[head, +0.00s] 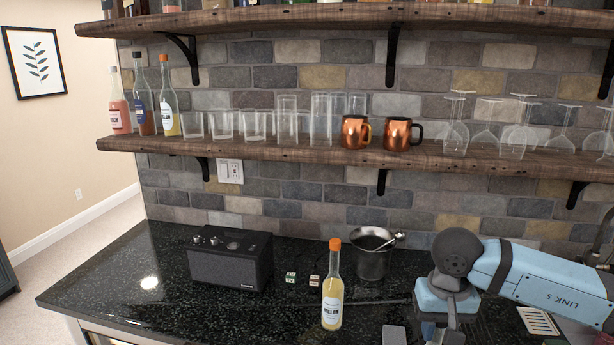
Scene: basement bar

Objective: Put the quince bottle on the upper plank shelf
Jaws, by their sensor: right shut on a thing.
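A bottle of pale yellow liquid with an orange cap (333,290) stands upright on the black counter; its label is too small to read surely, so I cannot confirm that it is the quince bottle. A similar yellow bottle (169,103) stands on the lower plank shelf (300,151). The upper plank shelf (290,19) runs above it, cut by the top edge. My right gripper (422,334) is low at the bottom edge, right of the counter bottle, mostly cut off. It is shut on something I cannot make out. My left gripper is not in view.
A black speaker (230,262), small dice (303,279) and a metal bucket (372,262) stand on the counter (120,275). Glasses (288,118), copper mugs (356,132) and more bottles fill much of the lower shelf. Black brackets (392,55) hang under both shelves.

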